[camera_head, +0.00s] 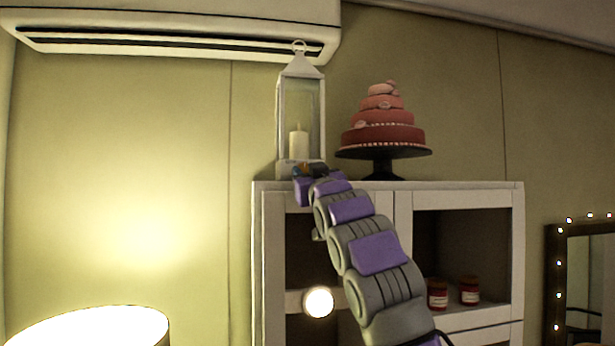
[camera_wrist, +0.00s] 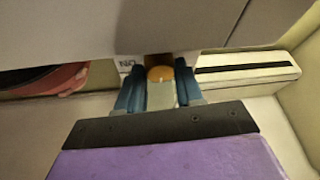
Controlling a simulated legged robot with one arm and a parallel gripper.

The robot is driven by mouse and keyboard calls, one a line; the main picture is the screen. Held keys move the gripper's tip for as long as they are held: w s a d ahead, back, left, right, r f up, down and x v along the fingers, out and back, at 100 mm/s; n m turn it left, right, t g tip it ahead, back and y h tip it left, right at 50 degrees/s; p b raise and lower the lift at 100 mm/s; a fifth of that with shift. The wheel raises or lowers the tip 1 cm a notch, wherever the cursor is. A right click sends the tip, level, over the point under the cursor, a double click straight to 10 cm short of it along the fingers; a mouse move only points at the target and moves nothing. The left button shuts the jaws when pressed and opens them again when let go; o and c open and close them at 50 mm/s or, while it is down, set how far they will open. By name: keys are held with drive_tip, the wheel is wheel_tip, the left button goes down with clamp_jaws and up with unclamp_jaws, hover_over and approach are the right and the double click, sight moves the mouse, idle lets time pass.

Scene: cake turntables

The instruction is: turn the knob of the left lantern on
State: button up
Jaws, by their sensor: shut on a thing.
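A white lantern (camera_head: 318,110) with a candle (camera_head: 299,145) inside stands upright on the left end of the white cabinet top. My arm reaches up to its base in the head view, where my gripper (camera_head: 308,171) hides part of the base front. In the wrist view, my gripper's (camera_wrist: 159,88) blue fingers stand on both sides of a small orange-brown knob (camera_wrist: 160,73) and are shut on it.
A tiered pink cake (camera_head: 384,125) on a dark stand (camera_head: 384,155) stands right of the lantern on the cabinet (camera_head: 460,195). An air conditioner (camera_head: 180,35) hangs above left. Red jars (camera_head: 437,294) sit on a shelf below. A lit lamp (camera_head: 95,328) is at lower left.

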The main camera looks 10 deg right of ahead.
drive_tip(key=shift+f+m+b, duration=0.2)
drive_tip(key=shift+m+b, duration=0.2)
drive_tip(key=shift+b, duration=0.05)
drive_tip(key=shift+m+h+b, duration=0.65)
drive_tip(key=shift+m+h, duration=0.15)
drive_tip(key=shift+m, duration=0.2)
drive_tip(key=shift+a+r, duration=0.15)
drive_tip(key=shift+a+m+h, duration=0.1)
drive_tip(key=shift+m+h, duration=0.3)
drive_tip(key=shift+m, duration=0.4)
drive_tip(key=shift+m+p, duration=0.3)
drive_tip(key=shift+p, duration=0.15)
drive_tip(key=shift+m+h+p, duration=0.4)
drive_tip(key=shift+p, duration=0.05)
drive_tip(key=p, duration=0.1)
drive_tip(key=m+p, duration=0.1)
drive_tip(key=p, duration=0.1)
drive_tip(key=shift+r+m+h, duration=0.2)
drive_tip(key=shift+m+h, duration=0.1)
drive_tip(key=shift+h, duration=0.1)
drive_tip(key=shift+f+m+h+p, duration=0.2)
drive_tip(key=shift+m+h+p, duration=0.3)
drive_tip(key=shift+p, duration=1.05)
